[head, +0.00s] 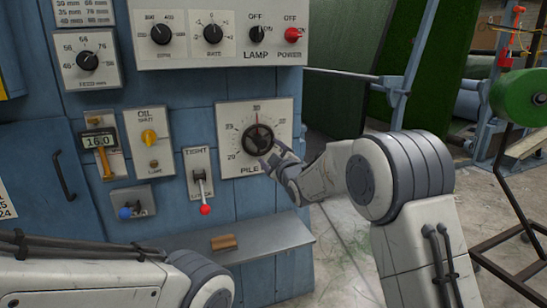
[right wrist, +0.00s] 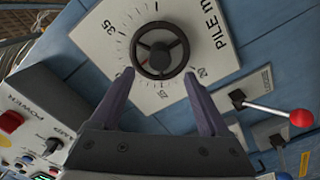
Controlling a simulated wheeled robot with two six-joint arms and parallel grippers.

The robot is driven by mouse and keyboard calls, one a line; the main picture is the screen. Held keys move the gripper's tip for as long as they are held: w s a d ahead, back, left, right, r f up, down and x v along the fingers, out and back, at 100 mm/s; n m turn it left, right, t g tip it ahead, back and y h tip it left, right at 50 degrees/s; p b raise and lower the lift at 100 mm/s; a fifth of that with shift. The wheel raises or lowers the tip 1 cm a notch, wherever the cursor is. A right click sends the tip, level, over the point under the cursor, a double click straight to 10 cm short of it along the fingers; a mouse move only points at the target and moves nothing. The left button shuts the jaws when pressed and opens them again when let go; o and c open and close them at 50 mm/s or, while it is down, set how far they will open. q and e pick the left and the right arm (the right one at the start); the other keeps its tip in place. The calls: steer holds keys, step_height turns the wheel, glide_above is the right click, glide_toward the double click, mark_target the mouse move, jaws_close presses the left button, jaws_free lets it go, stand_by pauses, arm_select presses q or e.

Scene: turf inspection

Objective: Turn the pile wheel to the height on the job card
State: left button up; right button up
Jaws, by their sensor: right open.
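The pile wheel (head: 258,137) is a dark spoked handwheel on a white dial plate marked PILE, on the blue cabinet. A red pointer stands near the top of its scale, by what looks like 30. My right gripper (head: 272,160) is at the wheel's lower right in the head view. In the right wrist view, the open fingers (right wrist: 158,76) point at the wheel (right wrist: 160,55), one towards each side of its lower rim, with nothing between them. I cannot tell whether they touch it. No card is clearly identifiable as the job card. My left gripper is out of view.
A lever with a red knob (head: 205,209) sits left of the wheel in the head view. A digital readout (head: 98,141) shows 16.0. Lamp and power knobs (head: 292,35) are above.

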steer(key=shift+v, duration=1.35)
